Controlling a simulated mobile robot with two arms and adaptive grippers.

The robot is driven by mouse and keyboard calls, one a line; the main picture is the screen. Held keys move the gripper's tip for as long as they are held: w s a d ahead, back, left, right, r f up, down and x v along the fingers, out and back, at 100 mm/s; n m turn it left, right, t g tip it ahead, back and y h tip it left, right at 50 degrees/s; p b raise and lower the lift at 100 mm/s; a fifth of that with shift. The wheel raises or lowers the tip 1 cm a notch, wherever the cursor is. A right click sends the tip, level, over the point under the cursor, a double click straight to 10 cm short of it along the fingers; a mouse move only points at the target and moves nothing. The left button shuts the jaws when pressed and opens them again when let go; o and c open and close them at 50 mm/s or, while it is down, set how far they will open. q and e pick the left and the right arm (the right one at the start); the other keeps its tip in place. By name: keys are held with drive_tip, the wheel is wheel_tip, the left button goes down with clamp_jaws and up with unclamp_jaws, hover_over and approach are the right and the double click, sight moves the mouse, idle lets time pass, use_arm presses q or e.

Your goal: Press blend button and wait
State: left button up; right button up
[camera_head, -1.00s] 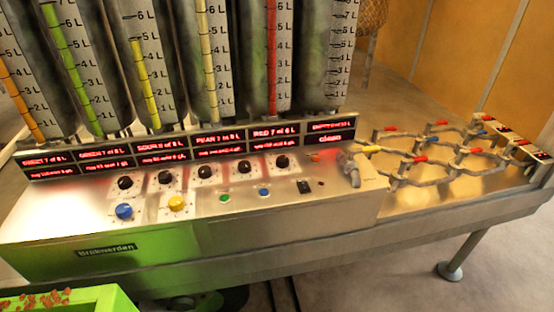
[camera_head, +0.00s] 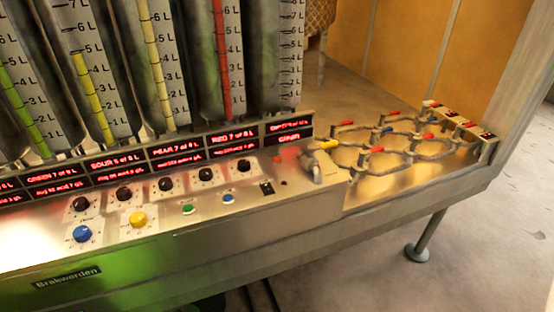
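The metal control panel (camera_head: 225,225) fills the lower middle of the head view. It has a small green button (camera_head: 187,209) and a small blue button (camera_head: 228,198) side by side. I cannot read which of them is the blend button. A black switch (camera_head: 267,188) sits right of the blue button. Neither of my grippers is in view.
Tall tanks with litre scales (camera_head: 222,60) and red-lit displays (camera_head: 176,160) stand behind the panel. A tap with a yellow handle (camera_head: 322,146) is at its right end. Pipes with red and blue handles (camera_head: 388,130) lie further right. Floor (camera_head: 470,240) is clear at the right.

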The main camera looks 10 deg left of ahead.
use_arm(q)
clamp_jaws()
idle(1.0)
